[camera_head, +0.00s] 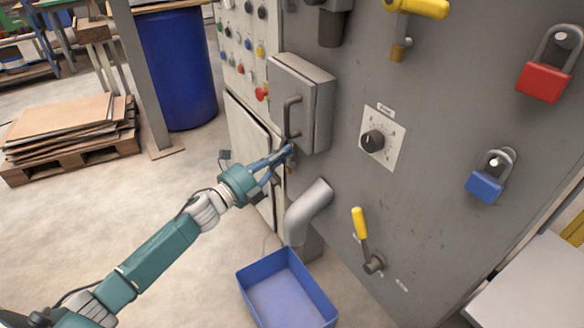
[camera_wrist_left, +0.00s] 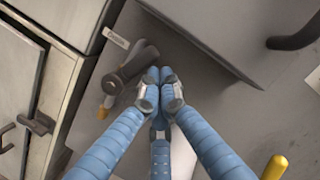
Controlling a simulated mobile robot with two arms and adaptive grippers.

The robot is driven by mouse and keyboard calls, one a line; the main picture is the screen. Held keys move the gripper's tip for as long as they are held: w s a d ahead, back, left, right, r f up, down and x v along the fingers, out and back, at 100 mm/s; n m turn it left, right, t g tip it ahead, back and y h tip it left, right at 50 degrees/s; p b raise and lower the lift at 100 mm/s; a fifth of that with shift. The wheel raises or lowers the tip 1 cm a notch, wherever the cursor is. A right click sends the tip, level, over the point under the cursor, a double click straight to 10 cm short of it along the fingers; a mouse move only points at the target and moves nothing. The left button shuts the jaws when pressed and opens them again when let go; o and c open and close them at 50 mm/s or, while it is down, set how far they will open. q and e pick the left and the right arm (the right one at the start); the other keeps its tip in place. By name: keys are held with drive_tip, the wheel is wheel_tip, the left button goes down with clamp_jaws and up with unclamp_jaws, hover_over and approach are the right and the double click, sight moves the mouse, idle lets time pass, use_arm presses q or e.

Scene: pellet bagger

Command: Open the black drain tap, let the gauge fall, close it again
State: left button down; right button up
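My left gripper (camera_head: 289,150) is in front of the grey machine panel, just below the handled grey box. In the left wrist view its blue fingers (camera_wrist_left: 160,76) are drawn together at the tips, with nothing seen between them. A dark tap lever on a brass-coloured body (camera_wrist_left: 113,84), apparently the black drain tap, sits just left of the fingertips. Whether they touch it I cannot tell. In the head view the gripper mostly hides this tap. I cannot make out a pressure gauge. My right gripper is not in view.
The grey box (camera_head: 308,100) with a bar handle juts out above the gripper. A grey pipe (camera_head: 308,205) bends down beside it, over a blue bin (camera_head: 285,288). A yellow-handled lever (camera_head: 360,224) and a dial knob (camera_head: 372,141) are to the right.

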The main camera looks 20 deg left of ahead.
use_arm(q)
drive_tip(key=shift+w+a+r, duration=0.35)
drive_tip(key=shift+a+r, duration=0.2)
drive_tip(key=shift+a, duration=0.05)
idle(0.6)
